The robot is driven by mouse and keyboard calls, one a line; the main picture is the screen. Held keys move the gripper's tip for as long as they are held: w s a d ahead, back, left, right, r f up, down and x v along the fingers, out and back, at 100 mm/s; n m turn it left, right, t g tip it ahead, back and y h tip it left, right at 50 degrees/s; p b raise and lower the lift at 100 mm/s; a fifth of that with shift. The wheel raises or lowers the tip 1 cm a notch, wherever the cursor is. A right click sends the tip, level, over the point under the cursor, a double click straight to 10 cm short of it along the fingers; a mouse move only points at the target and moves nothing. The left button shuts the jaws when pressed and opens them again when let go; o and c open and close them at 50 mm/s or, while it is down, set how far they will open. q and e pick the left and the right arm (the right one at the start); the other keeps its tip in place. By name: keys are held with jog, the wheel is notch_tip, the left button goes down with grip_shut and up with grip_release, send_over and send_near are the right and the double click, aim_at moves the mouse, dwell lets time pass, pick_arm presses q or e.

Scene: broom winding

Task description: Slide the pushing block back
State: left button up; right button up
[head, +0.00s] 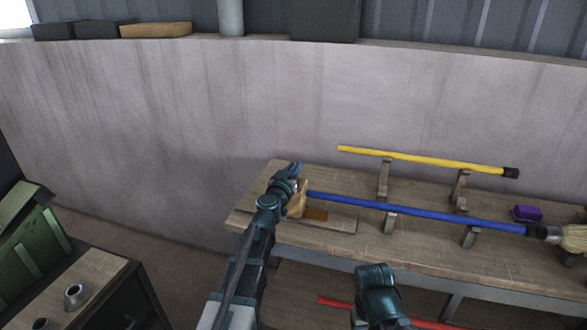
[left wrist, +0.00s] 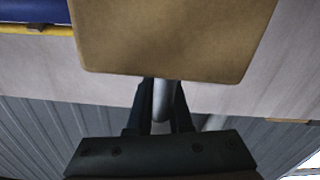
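The pushing block (head: 297,203) is a tan wooden block at the left end of the workbench, on a flat wooden base. It fills the top of the left wrist view (left wrist: 170,38). My left gripper (head: 294,170) is at the block; its dark fingers (left wrist: 163,112) close around a grey round handle on it. The blue broom handle (head: 410,209) lies on wooden supports, its left end at the block, touching or nearly so. Its bristle head (head: 573,238) is at the right edge. My right arm shows at the bottom, its gripper out of view.
A yellow stick (head: 430,160) lies on supports behind the blue one. A purple box (head: 527,213) sits at the bench's right. A red stick (head: 336,302) lies lower down. A grey wall stands behind the bench. A side table (head: 90,270) is at lower left.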

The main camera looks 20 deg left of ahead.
pick_arm(q)
grip_shut()
dwell(1.0)
jog(key=a, duration=1.4)
jog(key=shift+w+a, duration=0.25)
jog(key=shift+a, duration=0.1)
jog(key=o, duration=0.5)
grip_release()
jog(key=shift+a, duration=0.15)
jog(key=shift+o, duration=0.3)
